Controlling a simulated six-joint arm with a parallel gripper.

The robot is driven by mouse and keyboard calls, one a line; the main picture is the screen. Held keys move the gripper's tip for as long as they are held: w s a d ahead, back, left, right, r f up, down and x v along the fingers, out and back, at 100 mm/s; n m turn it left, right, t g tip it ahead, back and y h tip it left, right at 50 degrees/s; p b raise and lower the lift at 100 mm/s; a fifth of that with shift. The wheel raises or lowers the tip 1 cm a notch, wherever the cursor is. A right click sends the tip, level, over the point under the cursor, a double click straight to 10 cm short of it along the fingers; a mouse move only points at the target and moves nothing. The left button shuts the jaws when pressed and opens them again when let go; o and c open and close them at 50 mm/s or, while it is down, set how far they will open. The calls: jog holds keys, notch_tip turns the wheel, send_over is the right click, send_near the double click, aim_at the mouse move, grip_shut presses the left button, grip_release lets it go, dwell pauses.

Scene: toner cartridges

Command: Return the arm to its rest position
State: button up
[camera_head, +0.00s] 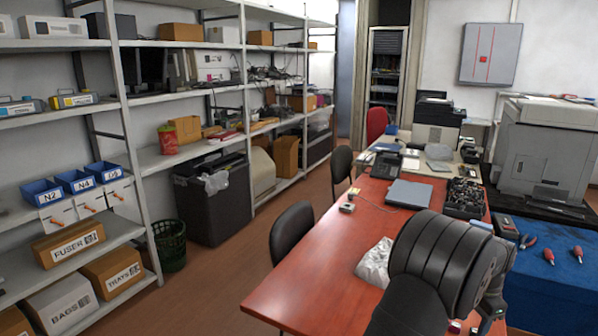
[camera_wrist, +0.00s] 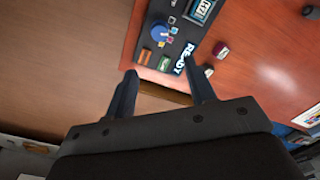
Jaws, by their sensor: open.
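My gripper (camera_wrist: 160,70) shows in the wrist view with its two dark fingers spread apart and nothing between them. It is above the front edge of the red table (camera_wrist: 262,60), over a dark mat with a "READY" label (camera_wrist: 186,58). In the head view my dark arm fills the lower right, over the near part of the red table (camera_head: 335,255). The gripper's fingers cannot be made out there. What lies on the table behind the arm is hidden.
Chairs (camera_head: 292,238) stand left of the table. A laptop (camera_head: 404,193) and a plastic bag (camera_head: 375,262) lie on it. A blue surface with red-handled tools (camera_head: 577,253) and a large printer (camera_head: 545,145) are at the right. Shelves (camera_head: 130,100) line the left wall.

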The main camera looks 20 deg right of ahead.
notch_tip(320, 180, down, 13)
jog(key=shift+f, duration=0.45)
jog(key=n, duration=0.8)
notch_tip(320, 180, up, 12)
jog(key=shift+f, duration=0.25)
dwell(0.3)
